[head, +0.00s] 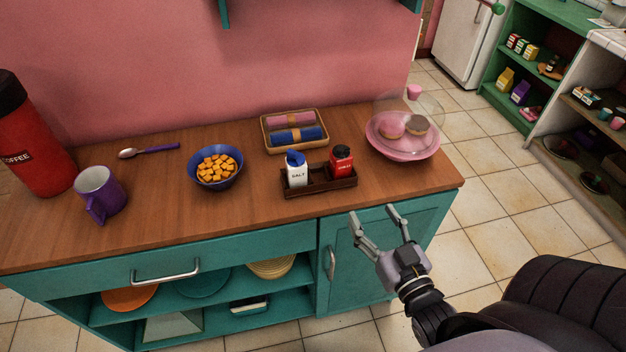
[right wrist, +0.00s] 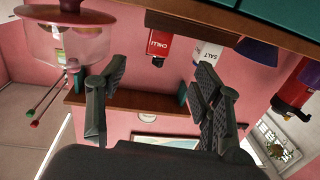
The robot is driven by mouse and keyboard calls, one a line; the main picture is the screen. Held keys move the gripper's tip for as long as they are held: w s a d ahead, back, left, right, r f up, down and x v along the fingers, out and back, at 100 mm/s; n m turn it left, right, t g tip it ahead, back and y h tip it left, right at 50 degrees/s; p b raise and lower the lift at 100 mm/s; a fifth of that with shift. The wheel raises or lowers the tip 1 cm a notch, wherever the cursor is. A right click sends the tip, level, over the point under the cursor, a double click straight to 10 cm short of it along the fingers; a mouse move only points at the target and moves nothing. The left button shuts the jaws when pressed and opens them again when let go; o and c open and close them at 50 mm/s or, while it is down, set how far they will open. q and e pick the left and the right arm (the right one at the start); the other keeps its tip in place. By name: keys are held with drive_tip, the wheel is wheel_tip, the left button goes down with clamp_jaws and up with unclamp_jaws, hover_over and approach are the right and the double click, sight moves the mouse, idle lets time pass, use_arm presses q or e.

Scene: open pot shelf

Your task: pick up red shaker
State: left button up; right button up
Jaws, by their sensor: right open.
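The red shaker (head: 342,162) with a black top stands upright in the right part of a dark wooden caddy (head: 319,184) on the counter. A white salt shaker (head: 296,170) with a blue top stands beside it on the left. My right gripper (head: 373,213) is open and empty, in front of the counter's front edge, below and right of the caddy. In the right wrist view, which looks upside down, the red shaker (right wrist: 158,47) labelled chilli shows beyond and between the open fingers (right wrist: 158,105). My left gripper is not in view.
A pink cake stand (head: 405,145) with a clear dome is close on the right of the caddy. A basket (head: 293,130) of rolled cloths is behind it. A blue bowl (head: 215,170) of orange cubes, a purple mug (head: 100,192) and a red coffee container (head: 32,140) are to the left.

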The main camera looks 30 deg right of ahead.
drive_tip(key=r, duration=0.1)
drive_tip(key=p, duration=0.1)
approach(345, 164)
drive_tip(key=w, duration=0.2)
drive_tip(key=w+d+p, duration=0.1)
drive_tip(key=w, duration=0.1)
drive_tip(key=w+f, duration=0.1)
drive_tip(key=w, duration=0.2)
drive_tip(key=shift+d, duration=0.2)
drive_tip(key=w, duration=0.1)
drive_tip(key=w+p, duration=0.1)
drive_tip(key=w, duration=0.2)
drive_tip(key=shift+w+r+p, duration=0.15)
drive_tip(key=shift+r+p, duration=0.2)
drive_tip(key=shift+p, duration=0.05)
drive_tip(key=shift+w+d+f, duration=0.15)
drive_tip(key=shift+w, duration=0.35)
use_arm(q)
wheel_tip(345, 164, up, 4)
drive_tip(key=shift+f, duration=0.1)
use_arm(e)
drive_tip(key=shift+s, duration=0.1)
drive_tip(key=shift+c, duration=0.5)
drive_tip(key=c, duration=1.2)
drive_tip(key=shift+c, duration=0.3)
